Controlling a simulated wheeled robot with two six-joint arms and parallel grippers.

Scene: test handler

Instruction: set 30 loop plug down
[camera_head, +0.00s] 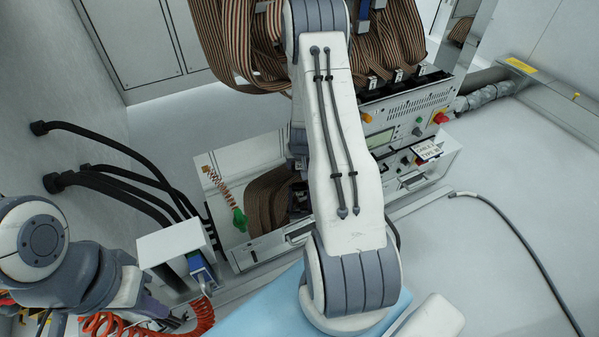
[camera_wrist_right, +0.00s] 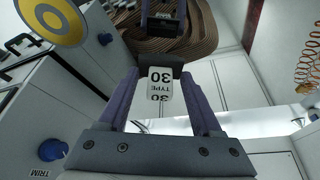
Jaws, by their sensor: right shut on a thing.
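The 30 loop plug (camera_wrist_right: 160,82) shows in the right wrist view as a dark block with a white label reading "30 TYPE 30". My right gripper (camera_wrist_right: 161,75) is shut on it, one purple finger on each side. In the head view my right arm crosses the middle and hides the plug and most of that gripper. My left arm is at the lower left of the head view. Its gripper (camera_head: 172,318) is partly cut off at the bottom edge, and its fingers are not clear.
A grey machine (camera_head: 405,115) with buttons and striped ribbon cables (camera_head: 245,40) stands behind my right arm. A white box (camera_head: 172,243) with a blue part stands left of centre. A green-tipped coiled cord (camera_head: 239,220) hangs nearby. A blue knob (camera_wrist_right: 52,150) shows in the wrist view.

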